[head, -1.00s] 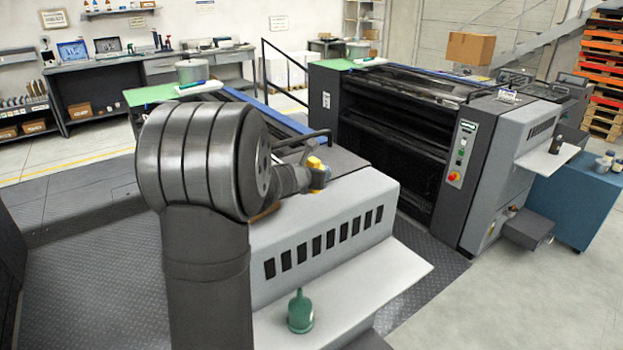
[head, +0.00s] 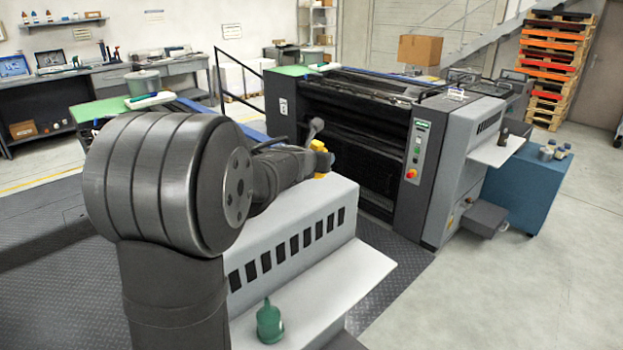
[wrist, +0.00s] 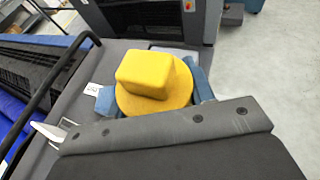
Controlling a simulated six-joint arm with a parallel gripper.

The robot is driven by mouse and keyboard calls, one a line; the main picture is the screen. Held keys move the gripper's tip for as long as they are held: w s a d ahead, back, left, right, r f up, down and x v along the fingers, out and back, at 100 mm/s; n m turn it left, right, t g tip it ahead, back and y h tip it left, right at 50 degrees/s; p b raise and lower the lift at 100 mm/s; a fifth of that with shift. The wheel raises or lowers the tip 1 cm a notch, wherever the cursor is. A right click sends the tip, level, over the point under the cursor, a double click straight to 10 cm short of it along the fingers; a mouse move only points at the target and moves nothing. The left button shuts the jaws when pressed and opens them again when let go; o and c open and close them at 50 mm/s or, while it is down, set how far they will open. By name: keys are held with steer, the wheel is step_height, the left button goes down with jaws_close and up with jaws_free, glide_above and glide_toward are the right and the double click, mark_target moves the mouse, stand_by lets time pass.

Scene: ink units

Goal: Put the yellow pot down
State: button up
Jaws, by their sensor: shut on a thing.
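The yellow pot (wrist: 150,82) fills the middle of the wrist view, with a round base and a blocky upper part. My gripper (wrist: 152,97) is shut on it, with a blue finger at each side of the pot. In the head view a small part of the yellow pot (head: 321,160) shows at the end of my arm, above the near grey press unit (head: 300,235). My arm hides most of the gripper there. I cannot tell whether the pot touches a surface.
A green bottle (head: 269,322) stands on the pale side shelf (head: 340,290) of the near unit. A black handrail (wrist: 45,95) runs at the left in the wrist view. A second press (head: 345,125) stands behind, and a blue cabinet (head: 530,190) with several small pots is at the right.

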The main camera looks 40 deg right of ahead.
steer(key=w+d+m+g, duration=0.2)
steer(key=d, duration=1.3)
steer(key=shift+h, duration=0.3)
steer(key=w+f, duration=0.2)
steer(key=w, duration=0.1)
steer(key=w+a+f, duration=0.1)
steer(key=w+f, duration=0.2)
steer(key=w, duration=0.1)
steer(key=w+f, duration=0.2)
steer(key=w, duration=0.2)
steer(key=shift+w+a+f, duration=0.2)
steer(key=shift+a+f, duration=0.05)
steer(key=shift+a, duration=0.15)
steer(key=shift+w+f, duration=0.1)
steer(key=shift+f, duration=1.95)
steer(key=o, duration=1.4)
steer(key=shift+f, duration=0.2)
steer(key=shift+r, duration=0.1)
